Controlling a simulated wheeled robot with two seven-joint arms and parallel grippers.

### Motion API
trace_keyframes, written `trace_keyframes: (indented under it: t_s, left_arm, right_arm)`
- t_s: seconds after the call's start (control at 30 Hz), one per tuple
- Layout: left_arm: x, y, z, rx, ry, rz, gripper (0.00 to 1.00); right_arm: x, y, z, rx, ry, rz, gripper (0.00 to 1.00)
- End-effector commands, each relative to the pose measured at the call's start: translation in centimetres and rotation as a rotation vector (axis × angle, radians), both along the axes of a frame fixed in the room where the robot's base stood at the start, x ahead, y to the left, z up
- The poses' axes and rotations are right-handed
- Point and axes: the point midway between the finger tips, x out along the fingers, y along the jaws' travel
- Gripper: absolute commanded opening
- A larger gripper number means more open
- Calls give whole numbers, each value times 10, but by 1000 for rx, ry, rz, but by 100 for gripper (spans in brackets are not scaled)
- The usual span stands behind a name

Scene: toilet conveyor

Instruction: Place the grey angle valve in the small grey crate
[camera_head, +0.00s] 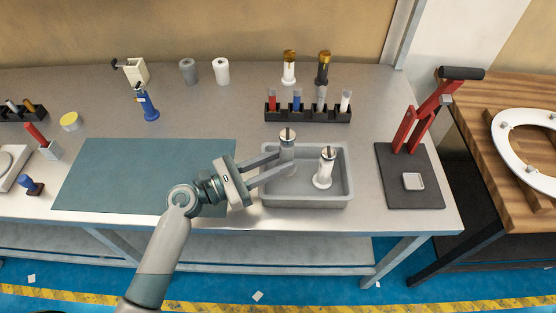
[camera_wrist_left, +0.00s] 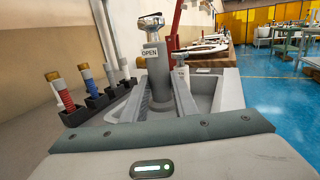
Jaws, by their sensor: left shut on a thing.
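The grey angle valve (camera_head: 287,145) with a metal top stands upright between the fingers of my left gripper (camera_head: 281,162), which is shut on it. The valve is over the left part of the small grey crate (camera_head: 344,190); I cannot tell whether its base touches the crate floor. In the left wrist view the valve (camera_wrist_left: 157,62), with an OPEN label, rises between the fingers (camera_wrist_left: 162,90), and its lower end is partly hidden. A white valve (camera_head: 325,170) stands in the right part of the crate. My right gripper is not in view.
A black rack (camera_head: 308,116) with several small parts stands just behind the crate. A teal mat (camera_head: 145,178) lies clear to the left. A black board (camera_head: 408,180) with a red lever tool (camera_head: 424,114) is to the right.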

Motion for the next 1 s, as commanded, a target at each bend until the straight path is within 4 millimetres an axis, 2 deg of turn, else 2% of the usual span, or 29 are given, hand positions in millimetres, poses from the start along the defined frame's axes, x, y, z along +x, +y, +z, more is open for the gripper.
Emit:
trace_keyframes:
  t_s: [0.53, 0.57, 0.63, 1.0]
  left_arm:
    - [0, 0, -11, 0, 0, 0, 0]
    - [0, 0, -12, 1, 0, 0, 28]
    - [0, 0, -11, 1, 0, 0, 45]
    - [0, 0, -11, 0, 0, 0, 45]
  right_arm:
    - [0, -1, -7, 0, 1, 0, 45]
    - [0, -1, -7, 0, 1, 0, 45]
    - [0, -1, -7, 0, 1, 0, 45]
    - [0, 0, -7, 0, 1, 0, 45]
